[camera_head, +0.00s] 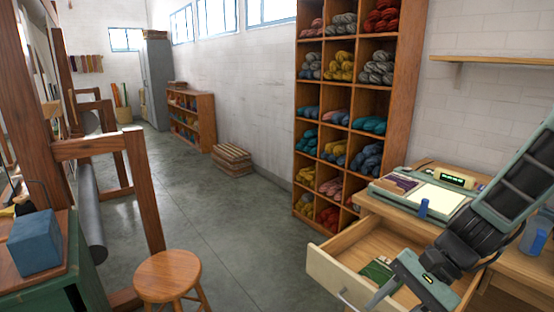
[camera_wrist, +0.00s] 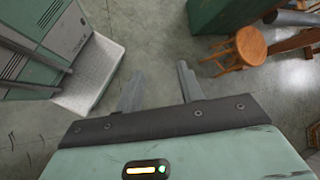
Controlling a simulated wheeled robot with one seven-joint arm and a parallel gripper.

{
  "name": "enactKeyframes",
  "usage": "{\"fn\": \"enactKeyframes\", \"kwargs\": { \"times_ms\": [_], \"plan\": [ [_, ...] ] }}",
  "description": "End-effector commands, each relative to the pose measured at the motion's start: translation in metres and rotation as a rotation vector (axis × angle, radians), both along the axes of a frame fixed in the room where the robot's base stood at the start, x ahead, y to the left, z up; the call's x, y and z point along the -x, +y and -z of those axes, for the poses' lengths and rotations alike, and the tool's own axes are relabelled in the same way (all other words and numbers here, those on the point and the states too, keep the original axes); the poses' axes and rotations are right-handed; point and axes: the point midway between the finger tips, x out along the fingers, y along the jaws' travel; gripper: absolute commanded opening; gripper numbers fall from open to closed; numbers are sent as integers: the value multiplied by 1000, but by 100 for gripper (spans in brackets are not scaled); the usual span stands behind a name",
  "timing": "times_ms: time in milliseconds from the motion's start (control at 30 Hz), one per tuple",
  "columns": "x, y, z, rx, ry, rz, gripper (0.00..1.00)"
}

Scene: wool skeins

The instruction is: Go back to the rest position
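My gripper (camera_wrist: 158,86) is open in the wrist view, its two grey fingers apart with only bare floor between them. In the head view my gripper (camera_head: 383,295) is at the lower right, in front of or over the pulled-out drawer (camera_head: 336,267) of the wooden desk; I cannot tell its height above the drawer. Its fingertips are partly cut off or hard to make out there. A dark green flat item (camera_head: 378,269) lies in the drawer, partly behind my gripper.
A wooden stool (camera_head: 168,274) stands at lower left, near a loom frame (camera_head: 137,180). The middle floor is clear.

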Motion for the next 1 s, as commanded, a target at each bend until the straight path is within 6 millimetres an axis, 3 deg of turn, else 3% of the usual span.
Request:
{"fn": "enactKeyframes", "kwargs": {
  "times_ms": [33, 133, 400, 633, 1000],
  "plan": [
    [18, 15, -10, 50, -52, -136, 38],
    [51, 33, -24, 143, -156, -396, 38],
    [119, 52, -59, 358, -479, -1024, 38],
    [141, 54, -77, 447, -668, -1302, 38],
    [143, 54, -80, 460, -695, -1341, 38]
  ]
}}
